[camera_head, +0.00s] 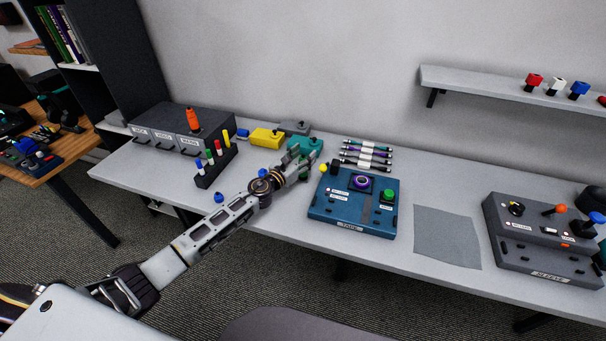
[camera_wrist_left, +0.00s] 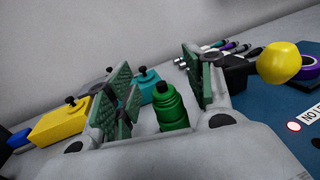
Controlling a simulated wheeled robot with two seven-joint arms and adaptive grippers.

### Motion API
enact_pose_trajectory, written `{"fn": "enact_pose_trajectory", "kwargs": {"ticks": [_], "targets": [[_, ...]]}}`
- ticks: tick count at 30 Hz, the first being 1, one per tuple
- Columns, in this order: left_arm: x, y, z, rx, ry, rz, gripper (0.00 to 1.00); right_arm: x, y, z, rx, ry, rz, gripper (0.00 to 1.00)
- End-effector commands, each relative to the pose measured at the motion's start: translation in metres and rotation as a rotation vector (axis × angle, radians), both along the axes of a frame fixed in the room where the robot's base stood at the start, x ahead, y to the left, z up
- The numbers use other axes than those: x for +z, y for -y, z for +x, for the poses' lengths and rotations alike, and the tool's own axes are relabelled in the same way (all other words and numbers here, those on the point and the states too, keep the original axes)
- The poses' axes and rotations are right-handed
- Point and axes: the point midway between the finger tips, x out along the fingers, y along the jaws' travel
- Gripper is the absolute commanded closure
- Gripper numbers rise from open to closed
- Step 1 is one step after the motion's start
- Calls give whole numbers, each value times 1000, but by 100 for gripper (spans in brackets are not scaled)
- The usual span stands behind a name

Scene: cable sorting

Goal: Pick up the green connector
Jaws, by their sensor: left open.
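The green connector (camera_wrist_left: 172,110) shows in the left wrist view, upright between the two pads of my left gripper (camera_wrist_left: 155,85). It looks like a small ribbed green bottle with a dark green knob on top. The pads are apart, with a visible gap to the connector on the left side. In the head view my left gripper (camera_head: 301,160) reaches over the table just left of the blue panel, and the arm and fingers largely cover the connector. My right gripper is in neither view.
The blue panel (camera_head: 330,210) with knobs stands right of the gripper. Teal (camera_head: 311,144) and yellow (camera_head: 265,138) boxes lie behind it. A dark rack of coloured pegs (camera_head: 214,169) stands to the left. A grey mat (camera_head: 446,237) is bare.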

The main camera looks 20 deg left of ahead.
Motion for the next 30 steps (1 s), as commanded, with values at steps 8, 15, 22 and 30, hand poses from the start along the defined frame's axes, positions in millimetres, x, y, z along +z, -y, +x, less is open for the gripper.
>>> {"fn": "enact_pose_trajectory", "kwargs": {"ticks": [8, 15, 22, 30], "targets": [[0, 0, 0, 0, 0, 0, 47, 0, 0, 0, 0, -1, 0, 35], [0, 0, 0, 0, 0, 0, 57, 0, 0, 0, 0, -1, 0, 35], [0, 0, 0, 0, 0, -1, 87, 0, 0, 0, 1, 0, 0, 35], [1, 0, 0, 0, 1, -1, 100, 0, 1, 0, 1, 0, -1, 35]]}}
